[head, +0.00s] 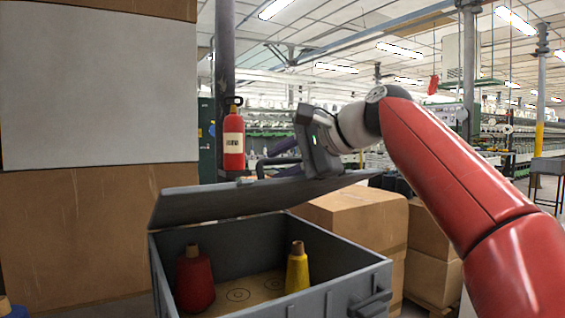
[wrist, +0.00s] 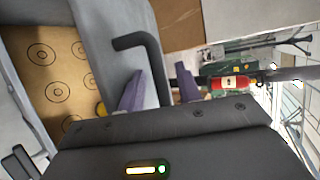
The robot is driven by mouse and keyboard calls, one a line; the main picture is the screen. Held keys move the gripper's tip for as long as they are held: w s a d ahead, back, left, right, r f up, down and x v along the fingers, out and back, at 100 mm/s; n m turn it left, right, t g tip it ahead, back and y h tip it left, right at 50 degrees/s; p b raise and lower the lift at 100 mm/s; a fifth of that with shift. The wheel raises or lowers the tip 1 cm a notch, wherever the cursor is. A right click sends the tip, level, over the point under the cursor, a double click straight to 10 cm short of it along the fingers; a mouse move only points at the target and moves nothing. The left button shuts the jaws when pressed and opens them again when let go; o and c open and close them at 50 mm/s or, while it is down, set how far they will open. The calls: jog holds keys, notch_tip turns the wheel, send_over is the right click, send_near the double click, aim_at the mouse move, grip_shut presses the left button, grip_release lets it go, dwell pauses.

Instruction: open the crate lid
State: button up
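The grey crate (head: 335,296) stands open in front of me. Its grey lid (head: 220,203) is raised and tilted above the far side, and it also shows in the wrist view (wrist: 98,30). The lid's dark bar handle (wrist: 138,40) runs down between my gripper's purple fingers. My gripper (head: 272,160) is at the upper side of the lid, its fingers apart on either side of the handle. A gap shows between them in the wrist view (wrist: 159,72); I cannot tell whether either finger touches the bar.
A red spool (head: 194,280) and a yellow spool (head: 297,270) stand inside the crate on a floor marked with circles. Cardboard boxes (head: 350,215) stand behind it at right. A fire extinguisher (head: 233,140) hangs by a post (head: 224,50) beyond the lid.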

jog(key=v, duration=0.8)
jog(key=shift+a, duration=0.1)
